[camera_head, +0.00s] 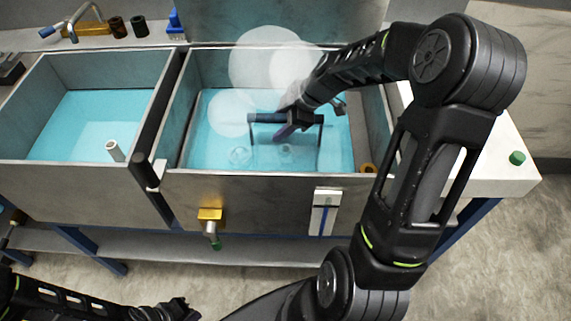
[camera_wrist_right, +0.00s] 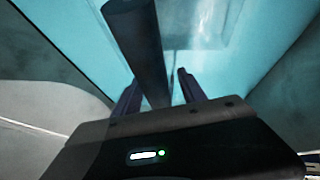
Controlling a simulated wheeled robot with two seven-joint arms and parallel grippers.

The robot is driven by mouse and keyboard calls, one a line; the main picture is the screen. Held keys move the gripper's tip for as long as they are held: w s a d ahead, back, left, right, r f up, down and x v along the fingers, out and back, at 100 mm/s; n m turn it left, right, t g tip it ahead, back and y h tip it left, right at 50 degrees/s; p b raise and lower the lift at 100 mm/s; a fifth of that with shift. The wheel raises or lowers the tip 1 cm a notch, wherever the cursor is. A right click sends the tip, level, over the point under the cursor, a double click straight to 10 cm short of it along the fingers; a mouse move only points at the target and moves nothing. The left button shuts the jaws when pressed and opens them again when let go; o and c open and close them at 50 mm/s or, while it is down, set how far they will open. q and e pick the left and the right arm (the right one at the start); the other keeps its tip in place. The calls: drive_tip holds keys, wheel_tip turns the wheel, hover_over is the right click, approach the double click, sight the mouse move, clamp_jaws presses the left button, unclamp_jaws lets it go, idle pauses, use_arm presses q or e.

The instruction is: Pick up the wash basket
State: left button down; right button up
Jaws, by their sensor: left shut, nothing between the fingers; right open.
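The wash basket's dark handle bar (camera_head: 262,117) spans the right-hand basin, with thin dark uprights going down to a see-through body (camera_head: 300,158) in the blue liquid. My right gripper (camera_head: 284,131) reaches down into this basin at the handle. In the right wrist view its two fingers (camera_wrist_right: 159,90) are apart, and the thick dark handle bar (camera_wrist_right: 138,40) runs between them. Contact with the fingers cannot be told. The basket's lower part is blurred by the liquid. My left gripper (camera_head: 182,309) is low at the bottom edge, away from the basins, shut and empty.
The right basin's front wall (camera_head: 255,190) carries a gold valve (camera_head: 210,215) and a white gauge (camera_head: 325,211). The left basin (camera_head: 75,178) holds a white pipe (camera_head: 115,151). Pale vapour-like circles (camera_head: 265,60) hang over the right basin. A white side counter (camera_head: 490,170) is mostly clear.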

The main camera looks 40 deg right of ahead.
drive_tip(key=shift+f+b, duration=0.15)
drive_tip(key=shift+b, duration=0.3)
drive_tip(key=shift+c, duration=0.4)
clamp_jaws()
idle(0.4)
idle(0.9)
